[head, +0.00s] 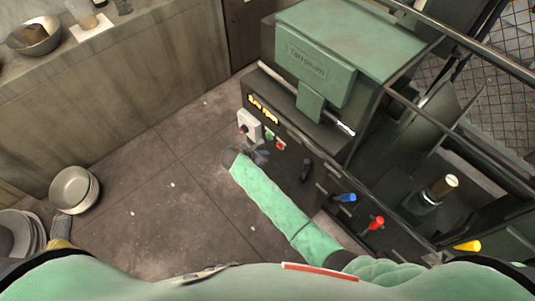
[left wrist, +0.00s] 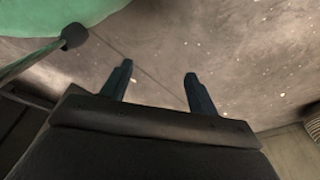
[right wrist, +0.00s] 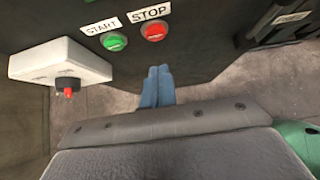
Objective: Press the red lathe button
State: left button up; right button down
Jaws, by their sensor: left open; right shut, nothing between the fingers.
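The red button (right wrist: 154,30), labelled STOP, is on the dark lathe panel at the top of the right wrist view. It also shows in the head view (head: 281,145). The green START button (right wrist: 114,41) is just left of it. My right gripper (right wrist: 158,70) is shut and empty, its fingertips appearing just below the red button in that view; I cannot tell the depth gap. In the head view, my right gripper (head: 258,153) is beside the panel, below the green button. My left gripper (left wrist: 158,74) is open and empty above the floor.
A white box (right wrist: 60,60) with a red-tipped knob juts from the panel left of the buttons. The green lathe (head: 340,60) has blue, red and yellow handles to the right.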

pick_arm(q)
jog(key=shift+w+d+r+b, duration=0.25)
jog(key=shift+w+r, duration=0.05)
jog(key=shift+r, duration=0.2)
jog(key=shift+w+d+r+b, duration=0.25)
jog(key=shift+d+r, duration=0.05)
jog(key=shift+r, duration=0.25)
jog(key=shift+w+d+r+b, duration=0.25)
jog(key=shift+w+r, duration=0.05)
jog(key=shift+r, duration=0.2)
pick_arm(e)
jog(key=v, duration=0.6)
jog(key=shift+s+a, duration=0.15)
jog(key=shift+a, duration=0.05)
jog(key=shift+r, duration=0.15)
